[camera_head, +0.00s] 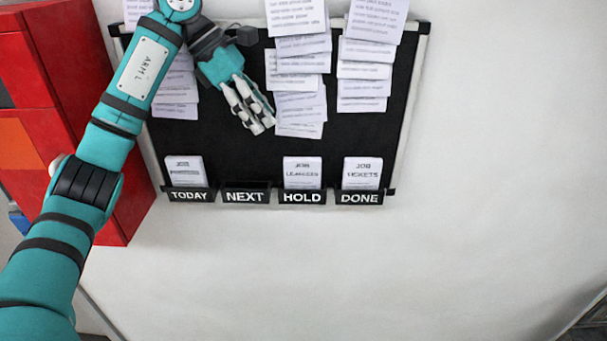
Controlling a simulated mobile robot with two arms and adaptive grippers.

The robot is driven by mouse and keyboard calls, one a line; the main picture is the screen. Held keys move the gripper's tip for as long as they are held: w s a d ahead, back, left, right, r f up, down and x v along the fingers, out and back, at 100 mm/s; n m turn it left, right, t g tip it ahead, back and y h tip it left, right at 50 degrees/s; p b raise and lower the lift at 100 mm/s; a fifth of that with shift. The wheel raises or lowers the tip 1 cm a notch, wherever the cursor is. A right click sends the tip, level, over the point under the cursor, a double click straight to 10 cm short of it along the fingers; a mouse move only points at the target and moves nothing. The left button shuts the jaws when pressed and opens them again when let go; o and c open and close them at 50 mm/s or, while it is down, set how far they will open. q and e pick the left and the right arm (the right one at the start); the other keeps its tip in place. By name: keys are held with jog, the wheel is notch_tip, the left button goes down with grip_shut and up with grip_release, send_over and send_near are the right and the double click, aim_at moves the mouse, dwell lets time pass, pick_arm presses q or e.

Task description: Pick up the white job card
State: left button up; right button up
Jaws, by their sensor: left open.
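Three white job cards stand in pockets along the bottom of a black wall board (225,150). One card (185,171) is in the TODAY pocket, one card (302,172) is in the HOLD pocket, and one card (362,172) is in the DONE pocket. Their lower parts are hidden by the pocket fronts. The second pocket (246,197) shows no card. My left gripper (263,126) is open in front of the board, fingers pointing down and right. It is above the second pocket and the HOLD card, apart from all the cards. My right gripper is out of view.
Overlapping printed sheets (300,110) hang on the board beside my left gripper, with more sheets (364,75) further right and others partly behind my left arm. A red cabinet (35,75) stands at the left. The wall (400,270) below the board is bare.

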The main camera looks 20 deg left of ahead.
aim_at(301, 159)
pick_arm(q)
jog(key=p+x, duration=0.1)
jog(key=x, duration=0.4)
jog(key=shift+w+d+f, duration=0.15)
jog(key=shift+d+f, duration=0.05)
jog(key=shift+p+x, duration=0.4)
jog(key=shift+x, duration=0.65)
jog(key=shift+d+f+p, duration=0.25)
jog(key=shift+p, duration=0.05)
jog(key=x, duration=0.1)
jog(key=p+x, duration=0.2)
jog(key=shift+d+f, duration=0.1)
jog(key=shift+d, duration=0.35)
jog(key=shift+d+f, duration=0.15)
jog(key=shift+f, duration=0.3)
grip_shut()
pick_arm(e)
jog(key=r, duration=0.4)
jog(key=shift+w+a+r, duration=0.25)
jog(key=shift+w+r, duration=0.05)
